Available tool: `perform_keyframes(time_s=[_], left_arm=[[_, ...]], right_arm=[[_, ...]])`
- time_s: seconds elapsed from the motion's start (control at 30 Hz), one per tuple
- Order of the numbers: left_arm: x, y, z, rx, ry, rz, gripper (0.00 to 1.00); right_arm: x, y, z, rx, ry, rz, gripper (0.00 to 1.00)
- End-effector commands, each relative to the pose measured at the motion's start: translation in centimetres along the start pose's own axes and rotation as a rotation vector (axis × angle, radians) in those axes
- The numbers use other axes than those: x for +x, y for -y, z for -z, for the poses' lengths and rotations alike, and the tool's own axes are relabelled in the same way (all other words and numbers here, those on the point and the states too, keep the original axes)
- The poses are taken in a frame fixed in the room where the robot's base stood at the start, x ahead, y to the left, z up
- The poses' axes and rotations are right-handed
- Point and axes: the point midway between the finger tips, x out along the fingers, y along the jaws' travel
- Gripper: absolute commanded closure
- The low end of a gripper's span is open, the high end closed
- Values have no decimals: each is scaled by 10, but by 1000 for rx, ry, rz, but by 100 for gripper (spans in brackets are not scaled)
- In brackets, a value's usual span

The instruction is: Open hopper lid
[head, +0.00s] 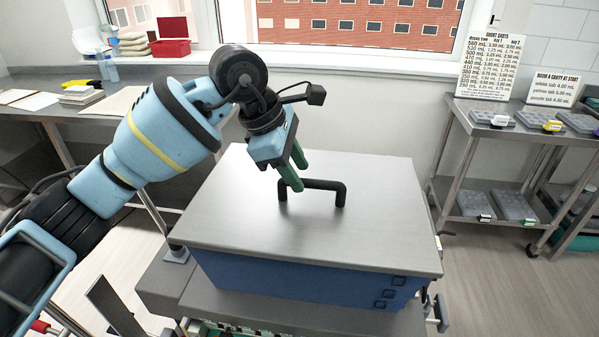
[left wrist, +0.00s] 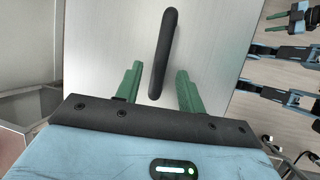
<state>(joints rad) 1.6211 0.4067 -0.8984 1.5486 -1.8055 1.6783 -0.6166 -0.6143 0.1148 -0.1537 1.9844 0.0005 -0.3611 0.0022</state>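The hopper lid (head: 330,226) is a flat grey metal plate lying closed on the blue hopper body (head: 290,280). Its black bar handle (head: 325,184) stands up from the lid. My left gripper (head: 297,176) is over the lid at the left end of the handle, its green fingers pointing down. In the left wrist view its fingers (left wrist: 157,88) are apart, with the near end of the handle (left wrist: 165,50) between them. I cannot tell whether they touch it. My right gripper (left wrist: 275,22) shows small in the left wrist view, its green fingers apart and empty, away from the lid.
A shelf cart (head: 500,135) with several trays stands at the right. The lid's surface around the handle is clear.

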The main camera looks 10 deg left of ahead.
Motion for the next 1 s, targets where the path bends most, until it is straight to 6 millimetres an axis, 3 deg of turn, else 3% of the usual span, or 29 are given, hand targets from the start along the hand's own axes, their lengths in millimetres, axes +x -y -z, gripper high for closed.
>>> perform_keyframes(time_s=[0.2, 0.47, 0.77, 1.0], left_arm=[[15, 0, -1, 1, 1, -1, 61], [16, 0, 0, 1, 1, -1, 61], [15, 0, 0, 1, 1, -1, 99], [15, 0, 0, 1, 1, -1, 100]], right_arm=[[1, -1, 5, -1, -10, -1, 64], [2, -1, 10, -1, -20, -2, 64], [2, -1, 10, 0, -21, -2, 64], [2, 0, 10, 2, -20, -2, 64]])
